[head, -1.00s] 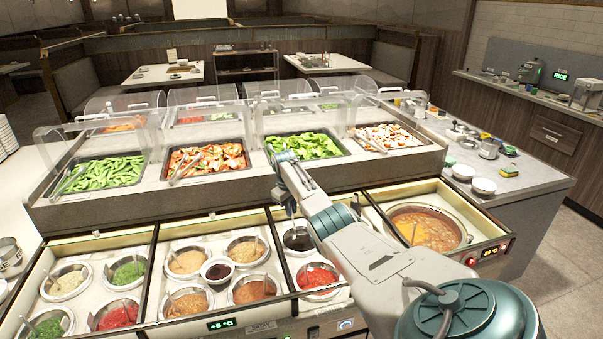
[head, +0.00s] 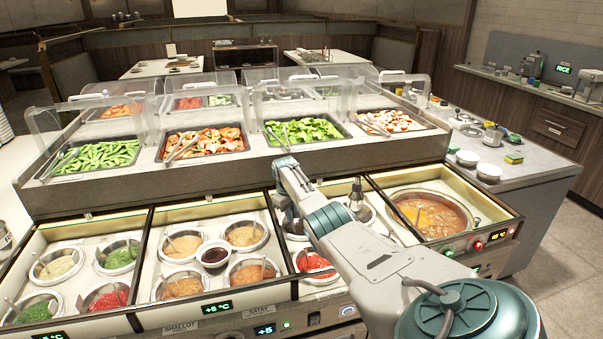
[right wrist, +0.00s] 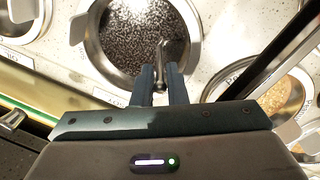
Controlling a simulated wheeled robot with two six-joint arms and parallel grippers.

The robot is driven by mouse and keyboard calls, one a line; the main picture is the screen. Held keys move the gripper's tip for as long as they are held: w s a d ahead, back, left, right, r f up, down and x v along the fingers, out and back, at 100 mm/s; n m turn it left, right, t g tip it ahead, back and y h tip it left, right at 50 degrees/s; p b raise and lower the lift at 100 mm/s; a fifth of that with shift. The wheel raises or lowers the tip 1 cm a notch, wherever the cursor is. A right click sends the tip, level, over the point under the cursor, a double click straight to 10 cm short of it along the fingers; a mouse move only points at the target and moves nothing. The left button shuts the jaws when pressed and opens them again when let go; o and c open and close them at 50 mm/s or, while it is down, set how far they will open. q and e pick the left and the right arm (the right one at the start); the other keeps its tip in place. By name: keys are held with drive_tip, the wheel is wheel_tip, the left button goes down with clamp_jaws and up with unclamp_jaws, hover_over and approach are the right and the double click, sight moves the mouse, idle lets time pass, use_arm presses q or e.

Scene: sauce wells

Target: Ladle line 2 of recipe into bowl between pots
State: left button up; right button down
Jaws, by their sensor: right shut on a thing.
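My right gripper (right wrist: 160,78) is shut on a thin metal ladle handle (right wrist: 160,52) at a round metal pot. The pot holds a dark, speckled sauce (right wrist: 140,35). The ladle's lower end is hidden in the sauce. In the head view my right arm hides most of this pot. A small white bowl (head: 214,254) with dark brown liquid sits between several sauce pots in the middle well. A tan sauce pot (head: 246,234) and an orange-brown pot (head: 252,272) are beside it. No recipe text is readable. My left gripper is not in view.
A red sauce pot (head: 314,265) stands close to my right arm. A large soup pot (head: 431,214) is in the right well. Dark dividers separate the wells. Food trays under clear guards (head: 202,144) stand behind. White bowls (head: 488,171) are on the right counter.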

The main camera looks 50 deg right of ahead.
drive_tip(key=shift+f, duration=0.15)
idle(0.7)
drive_tip(key=c, duration=0.7)
unclamp_jaws()
wheel_tip(320, 180, up, 9)
drive_tip(key=p, duration=0.8)
drive_tip(key=shift+p, duration=0.3)
drive_tip(key=shift+a+f, duration=0.1)
